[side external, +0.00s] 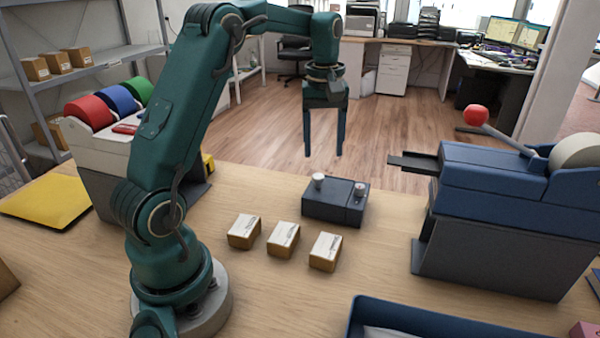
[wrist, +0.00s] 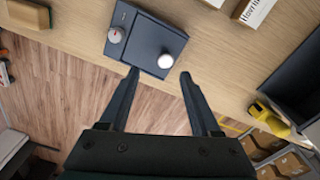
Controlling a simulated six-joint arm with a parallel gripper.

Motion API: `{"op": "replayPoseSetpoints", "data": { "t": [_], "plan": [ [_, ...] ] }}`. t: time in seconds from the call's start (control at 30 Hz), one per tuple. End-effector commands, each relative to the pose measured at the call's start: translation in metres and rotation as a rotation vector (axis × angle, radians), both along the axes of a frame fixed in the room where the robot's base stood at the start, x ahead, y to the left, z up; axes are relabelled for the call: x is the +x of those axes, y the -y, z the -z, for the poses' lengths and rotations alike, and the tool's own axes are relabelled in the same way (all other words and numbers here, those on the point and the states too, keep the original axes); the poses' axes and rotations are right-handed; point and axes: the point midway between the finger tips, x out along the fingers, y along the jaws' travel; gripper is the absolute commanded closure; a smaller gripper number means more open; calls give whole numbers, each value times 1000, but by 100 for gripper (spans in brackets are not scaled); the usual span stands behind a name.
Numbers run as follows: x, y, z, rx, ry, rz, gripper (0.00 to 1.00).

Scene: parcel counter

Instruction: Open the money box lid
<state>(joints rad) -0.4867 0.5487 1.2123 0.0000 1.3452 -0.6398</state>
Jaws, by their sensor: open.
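The money box (side external: 325,213) is a small dark blue-grey box on the wooden counter; it also shows in the wrist view (wrist: 150,38). Its lid lies flat and closed on the wider section, with a pale round knob (side external: 318,179) standing on it. A narrower section carries a grey dial (side external: 360,189). My gripper (side external: 323,155) is open and empty, pointing down above the counter by the box. In the wrist view, the pale knob (wrist: 165,61) appears just beyond the gap between the fingertips (wrist: 160,74), apart from them.
Several small cartons (side external: 283,240) stand in a row in front of the box. A blue machine (side external: 510,205) with a red-knobbed lever (side external: 476,115) stands at right. A blue tray (side external: 420,322) lies at the front.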

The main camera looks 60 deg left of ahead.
Motion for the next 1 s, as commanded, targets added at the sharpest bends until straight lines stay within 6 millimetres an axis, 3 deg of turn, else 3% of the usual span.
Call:
{"op": "replayPoseSetpoints", "data": {
  "t": [0.5,0.87,1.0],
  "plan": [
    [-6,-7,57,-19,-34,-24,36],
    [-5,-7,64,-17,-31,-24,36],
    [-5,-7,63,-17,-31,-23,86]
  ]
}}
